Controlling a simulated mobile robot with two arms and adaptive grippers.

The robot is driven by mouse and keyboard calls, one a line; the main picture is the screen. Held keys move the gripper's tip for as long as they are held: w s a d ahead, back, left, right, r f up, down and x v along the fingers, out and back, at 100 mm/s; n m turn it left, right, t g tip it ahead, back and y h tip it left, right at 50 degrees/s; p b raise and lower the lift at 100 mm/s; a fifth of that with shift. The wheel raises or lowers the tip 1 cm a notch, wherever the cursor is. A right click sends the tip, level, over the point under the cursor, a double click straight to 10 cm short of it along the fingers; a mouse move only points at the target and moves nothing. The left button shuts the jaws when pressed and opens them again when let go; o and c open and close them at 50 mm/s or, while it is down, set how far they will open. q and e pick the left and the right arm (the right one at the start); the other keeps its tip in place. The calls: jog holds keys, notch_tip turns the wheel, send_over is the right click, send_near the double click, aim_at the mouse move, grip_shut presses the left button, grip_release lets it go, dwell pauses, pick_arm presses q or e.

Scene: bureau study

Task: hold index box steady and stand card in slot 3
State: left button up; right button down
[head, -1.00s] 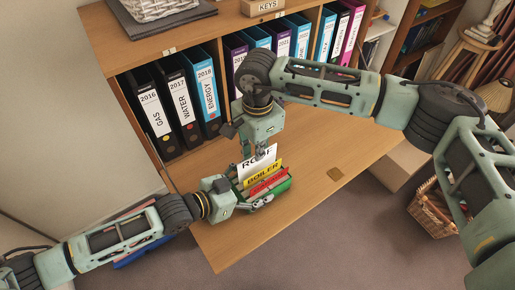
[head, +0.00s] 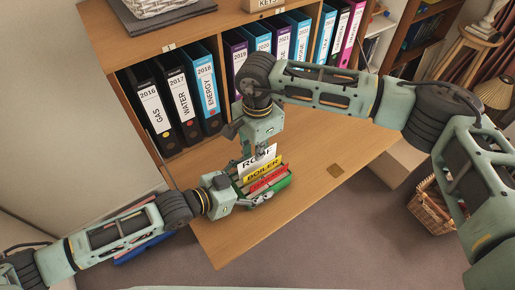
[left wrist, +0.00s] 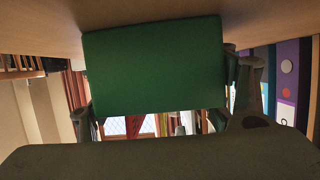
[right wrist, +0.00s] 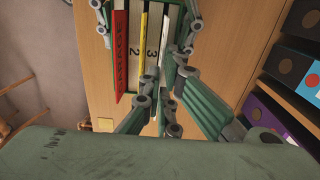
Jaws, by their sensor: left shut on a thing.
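The green index box (head: 281,184) stands on the desk top. My left gripper (head: 247,192) is shut on it from the left. In the left wrist view the box's green end (left wrist: 153,65) lies between my fingers. The box holds a red card (head: 268,179) and a yellow BOILER card (head: 262,171). The white ROOF card (head: 261,161) stands behind them, partly hidden by a finger of my right gripper (head: 253,154). In the right wrist view the white card's edge (right wrist: 163,42) is beside label 3, between my parted right fingers (right wrist: 166,85). Its bottom edge is hidden.
Several binders (head: 178,102) stand in the shelf behind the desk. A wicker basket (head: 431,209) stands on the floor at right.

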jog(key=shift+f, duration=1.15)
dwell(0.4)
jog(key=c, duration=2)
grip_release()
jog(key=shift+c, duration=0.2)
jog(key=o, duration=0.5)
jog(key=shift+r, duration=4.05)
